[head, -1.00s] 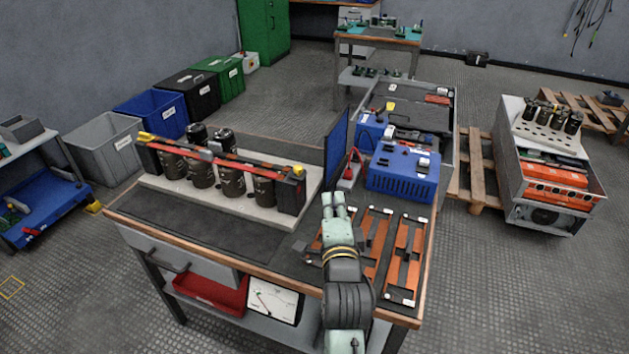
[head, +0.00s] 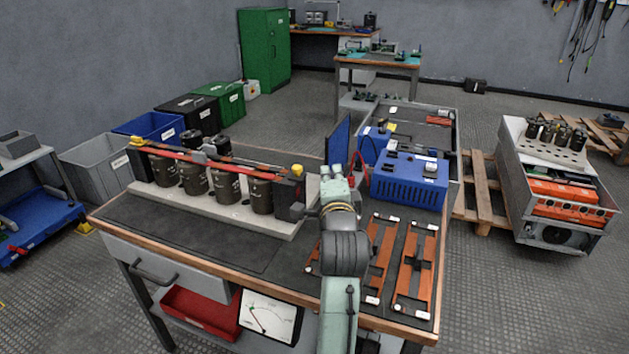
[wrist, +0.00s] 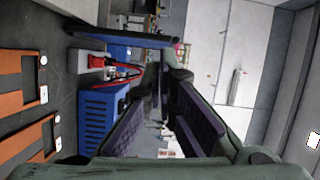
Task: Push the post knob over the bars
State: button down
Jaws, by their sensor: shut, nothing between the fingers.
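The capacitor bank, several dark cylinders on a pale base (head: 220,207), stands at the back left of the workbench. Red and dark bars (head: 230,162) run along its top between two dark end posts. One yellow knob (head: 297,170) tops the right post and another yellow knob (head: 138,141) tops the left one. I cannot tell which is the post knob.
A blue panel (head: 339,143) stands upright behind my gripper. A blue power unit (head: 410,180) with a red cable is behind right. Orange frames (head: 414,265) lie at the bench's right. The dark mat (head: 190,240) before the bank is clear.

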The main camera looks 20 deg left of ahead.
aim_at(297, 172)
jog(key=shift+s+a+f, duration=0.1)
jog(key=shift+s+a, duration=0.1)
jog(key=shift+a, duration=0.75)
jog(key=shift+s+a+f, duration=0.1)
jog(key=shift+s+a, duration=0.1)
jog(key=shift+a, duration=0.7)
jog(key=a, duration=0.3)
jog(key=shift+d, duration=0.1)
